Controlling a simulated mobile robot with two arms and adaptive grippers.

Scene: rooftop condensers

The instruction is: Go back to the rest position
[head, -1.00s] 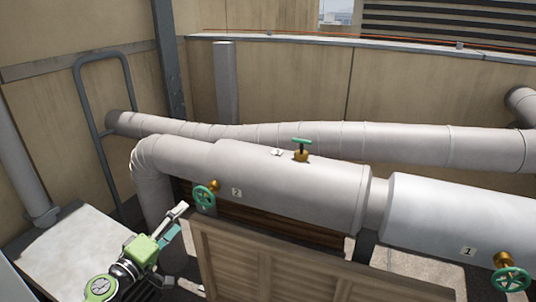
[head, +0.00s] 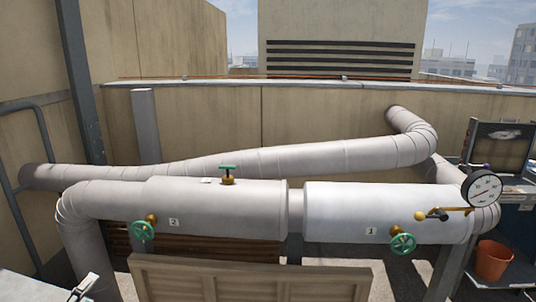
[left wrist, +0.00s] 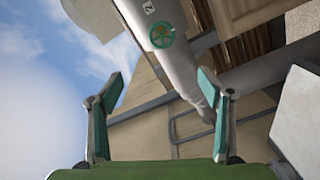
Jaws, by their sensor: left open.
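My left gripper (left wrist: 160,115) is open and empty in the left wrist view, its two fingers spread wide. In the head view only a tip of my left gripper (head: 84,289) shows at the lower left edge. It is apart from the pipes and valves. The pipe section labelled 2 (head: 225,205) has a green handwheel (head: 143,231) at its front left and a small green-handled valve (head: 228,172) on top. The left wrist view also shows a green handwheel (left wrist: 162,36) beside label 2. My right gripper is not in view.
The white pipe section labelled 1 (head: 350,212) carries another green handwheel (head: 403,244), a yellow-handled valve (head: 440,214) and a pressure gauge (head: 484,190). A wooden panel (head: 250,281) stands in front. An orange bucket (head: 493,260) stands at right by a shelf.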

